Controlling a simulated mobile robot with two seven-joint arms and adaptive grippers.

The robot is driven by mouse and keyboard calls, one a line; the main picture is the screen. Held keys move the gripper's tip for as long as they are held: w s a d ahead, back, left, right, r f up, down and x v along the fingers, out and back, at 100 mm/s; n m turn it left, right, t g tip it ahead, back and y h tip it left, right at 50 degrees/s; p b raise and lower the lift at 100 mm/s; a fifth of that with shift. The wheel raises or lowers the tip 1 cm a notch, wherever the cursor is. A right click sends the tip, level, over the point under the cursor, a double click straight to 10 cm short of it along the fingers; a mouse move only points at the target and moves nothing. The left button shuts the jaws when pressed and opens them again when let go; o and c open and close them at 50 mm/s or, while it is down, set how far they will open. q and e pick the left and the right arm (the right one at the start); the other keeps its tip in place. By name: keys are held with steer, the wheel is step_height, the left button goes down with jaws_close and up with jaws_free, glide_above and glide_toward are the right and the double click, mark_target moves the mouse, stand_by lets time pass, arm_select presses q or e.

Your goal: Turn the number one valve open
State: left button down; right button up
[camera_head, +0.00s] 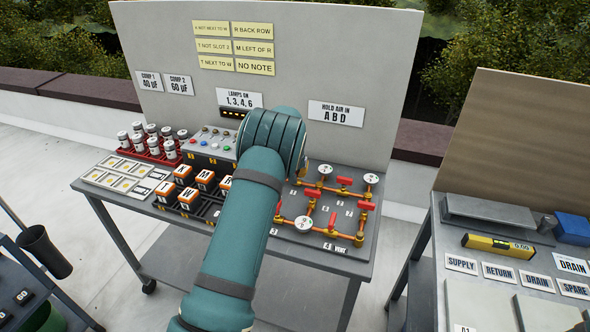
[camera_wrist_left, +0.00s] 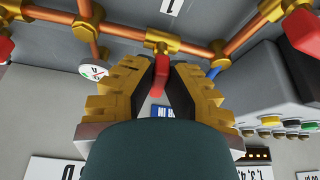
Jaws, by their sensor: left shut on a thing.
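The copper pipe panel (camera_head: 300,240) stands on the right of the middle table in the head view, with several red valve handles and white gauges. In the left wrist view, a red valve handle (camera_wrist_left: 161,68) on a brass fitting sits between the fingers of my left gripper (camera_wrist_left: 160,85), below an upside-down "1" label (camera_wrist_left: 171,6). The fingers close on this handle, which points along the gripper away from the pipe. My right gripper is not in view.
Other red handles flank the gripper at left (camera_wrist_left: 5,45) and right (camera_wrist_left: 302,32) in the wrist view. A gauge marked A (camera_wrist_left: 95,70) is close by. A lamp box (camera_head: 212,146) and orange-topped blocks (camera_head: 189,196) stand left of the panel. A sign (camera_head: 336,112) reads "HOLD AIR IN A B D".

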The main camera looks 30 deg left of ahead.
arm_select(q)
steer(key=n, duration=0.1)
steer(key=n+y+p, duration=0.1)
steer(key=n, duration=0.1)
steer(key=shift+w+d+g, duration=0.1)
steer(key=shift+d+g, duration=0.2)
steer(key=shift+w+n+g+y+p, duration=0.1)
steer(key=shift+n+g+y+p, duration=0.25)
steer(key=shift+n, duration=0.85)
steer(key=shift+d+f+n+y, duration=0.1)
steer(key=shift+n+y, duration=0.15)
steer(key=shift+n, duration=0.55)
steer(key=n, duration=0.1)
steer(key=n+g, duration=0.1)
steer(key=shift+w+f+n+g+y+b, duration=0.1)
steer(key=shift+w+n+g+y+b, duration=0.2)
steer(key=shift+n, duration=0.1)
steer(key=n+g, duration=0.1)
steer(key=n, duration=0.1)
steer(key=n+g+b, duration=0.1)
steer(key=n, duration=0.2)
steer(key=shift+w, duration=0.2)
steer(key=shift+n+b, duration=0.3)
steer(key=c, duration=1)
jaws_free()
